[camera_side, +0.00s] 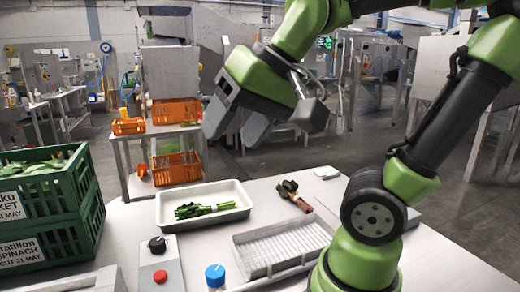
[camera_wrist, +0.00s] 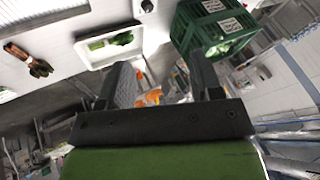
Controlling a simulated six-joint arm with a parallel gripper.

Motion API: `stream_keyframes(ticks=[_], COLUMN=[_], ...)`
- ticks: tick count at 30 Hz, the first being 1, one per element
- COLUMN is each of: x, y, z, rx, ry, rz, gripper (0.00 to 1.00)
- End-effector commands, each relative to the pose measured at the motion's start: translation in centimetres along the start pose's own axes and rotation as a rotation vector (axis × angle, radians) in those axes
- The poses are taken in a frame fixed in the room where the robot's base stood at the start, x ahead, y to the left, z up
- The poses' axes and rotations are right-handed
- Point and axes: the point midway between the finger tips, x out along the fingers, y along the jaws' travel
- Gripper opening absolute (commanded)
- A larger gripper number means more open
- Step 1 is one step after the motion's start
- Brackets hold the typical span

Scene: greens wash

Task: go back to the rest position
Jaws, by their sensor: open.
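My gripper (camera_side: 236,126) is raised high above the table, tilted downward, with its fingers apart and nothing between them. In the wrist view my gripper (camera_wrist: 155,70) also shows two spread, empty fingers. A white tray (camera_side: 170,212) on the table below holds a bunch of green leaves (camera_side: 205,209). The tray also shows in the wrist view (camera_wrist: 92,62). A red-stemmed bunch of greens (camera_side: 293,195) lies on the bare table right of the tray, and it shows in the wrist view (camera_wrist: 30,58).
Stacked green crates (camera_side: 75,214) stand at the left. A grey ribbed rack (camera_side: 283,246), a blue-capped bottle (camera_side: 215,276) and a control box (camera_side: 160,268) with a black knob are at the front. Orange crates (camera_side: 177,111) sit on a stand behind. Air around my gripper looks clear.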

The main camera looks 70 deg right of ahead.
Motion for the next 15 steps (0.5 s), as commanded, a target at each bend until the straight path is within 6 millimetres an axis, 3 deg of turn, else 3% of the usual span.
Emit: stream_keyframes(ticks=[3, 6, 15], x=[-0.2, -0.1, 0.0], y=[0.8, 1.2, 1.4], z=[3.0, 4.2, 4.6], rx=[-0.119, -0.171, -0.189], ry=[0.022, 0.031, 0.033], rz=[-0.047, -0.065, -0.070], gripper=[0.59, 0.59, 0.59])
